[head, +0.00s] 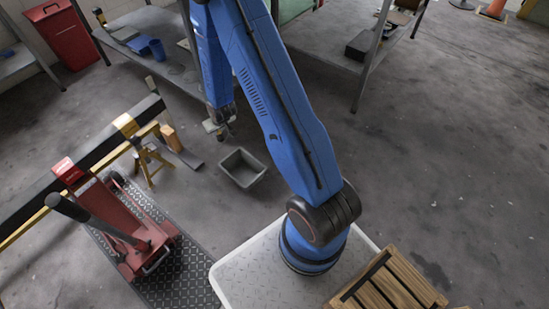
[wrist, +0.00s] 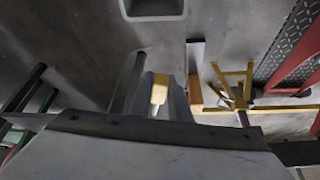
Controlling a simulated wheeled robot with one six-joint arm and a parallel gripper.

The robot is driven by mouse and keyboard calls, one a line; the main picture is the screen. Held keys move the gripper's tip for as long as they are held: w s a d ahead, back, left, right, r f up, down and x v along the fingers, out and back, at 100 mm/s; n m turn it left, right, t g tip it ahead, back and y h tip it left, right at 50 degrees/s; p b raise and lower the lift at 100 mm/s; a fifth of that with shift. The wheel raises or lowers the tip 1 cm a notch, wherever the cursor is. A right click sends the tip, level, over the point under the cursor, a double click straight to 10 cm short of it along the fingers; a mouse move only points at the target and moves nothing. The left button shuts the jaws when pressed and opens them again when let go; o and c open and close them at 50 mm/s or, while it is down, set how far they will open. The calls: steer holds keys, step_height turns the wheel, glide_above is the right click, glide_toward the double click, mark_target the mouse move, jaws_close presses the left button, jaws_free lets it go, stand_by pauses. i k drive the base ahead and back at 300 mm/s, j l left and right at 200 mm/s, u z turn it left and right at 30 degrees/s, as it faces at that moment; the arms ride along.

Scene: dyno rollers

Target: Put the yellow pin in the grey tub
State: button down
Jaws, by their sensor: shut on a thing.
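The yellow pin (wrist: 160,88) shows between the fingers of my gripper (wrist: 154,92) in the wrist view, and the gripper is shut on it. Its top end is yellow and a paler part shows below; the rest is hidden by the gripper. In the head view my gripper (head: 219,126) hangs at the end of the blue arm, too small to make out the pin. The grey tub (head: 242,169) is an open rectangular bin on the floor, just below and right of the gripper in that view. Its near part also shows at the top of the wrist view (wrist: 153,17).
A yellow stool (head: 150,163), an orange-brown block (head: 170,136) and a flat grey plank (head: 186,156) are left of the tub. A black-and-yellow barrier (head: 90,165) and red jack (head: 125,225) stand further left. A workbench is behind.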

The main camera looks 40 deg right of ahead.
mark_target(243, 171)
steer(key=j+z, duration=0.4)
steer(key=k+j+z, duration=0.1)
steer(key=j+z, duration=0.3)
steer(key=j, duration=0.2)
steer(key=k+j+z, duration=0.1)
steer(key=j+z, duration=0.35)
steer(key=k+j, duration=0.15)
steer(key=j, duration=0.2)
steer(key=k+j, duration=0.15)
steer(key=j, duration=0.2)
